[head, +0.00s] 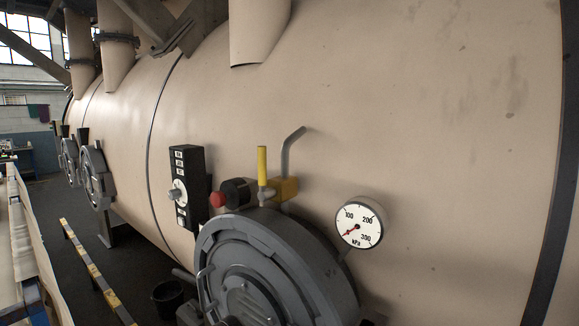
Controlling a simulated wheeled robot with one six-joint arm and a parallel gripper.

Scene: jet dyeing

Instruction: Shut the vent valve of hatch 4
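A large grey round hatch (290,250) sits low on the beige vessel, its lower part cut off by the picture edge. Above its rim is a valve with a yellow block (285,189), an upright yellow lever (262,166) and a bent grey pipe (288,150) rising behind. The lever stands vertical; I cannot tell from this whether the valve is open or shut. No hatch number is legible. A pressure gauge (360,222) right of the hatch has its red needle at the lower left, below the 100 mark. My gripper is not in view.
A black control box (187,188) with a round knob and a red knob (217,199) with a dark cylinder (238,192) stand left of the valve. More hatches (97,175) line the vessel farther back. A dark bucket (168,297) and a yellow-black striped bar (90,265) are lower left.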

